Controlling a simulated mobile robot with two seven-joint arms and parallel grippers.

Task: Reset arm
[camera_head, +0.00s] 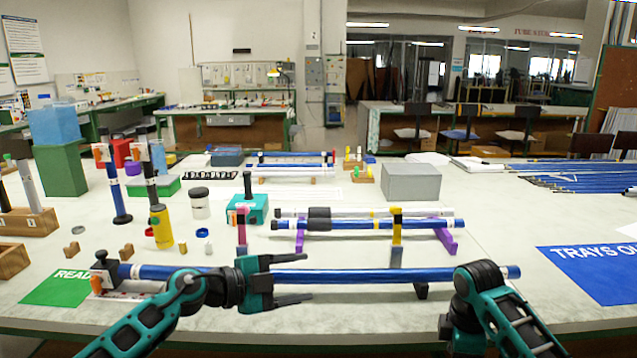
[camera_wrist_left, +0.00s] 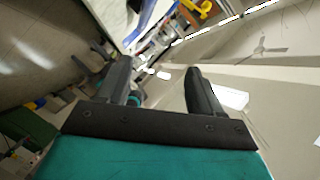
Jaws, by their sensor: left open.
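My left gripper (camera_head: 306,279) is open and points right over the front of the table. Its two dark fingers appear above and below a long blue rod (camera_head: 370,274) in the head view; I cannot tell how far in front of the rod they are. In the left wrist view the fingers (camera_wrist_left: 158,68) are apart with nothing between them. The blue rod lies across the front, its left end at a black clamp (camera_head: 104,272) and its right part on a dark support (camera_head: 421,290). My right arm comes in at the lower right; its gripper does not show.
More rods (camera_head: 365,225) rest on purple stands (camera_head: 446,238) behind. A green mat (camera_head: 58,288) is at front left and a blue mat (camera_head: 592,272) at right. A teal box (camera_head: 258,212), grey box (camera_head: 412,182) and upright tools (camera_head: 159,222) stand farther back.

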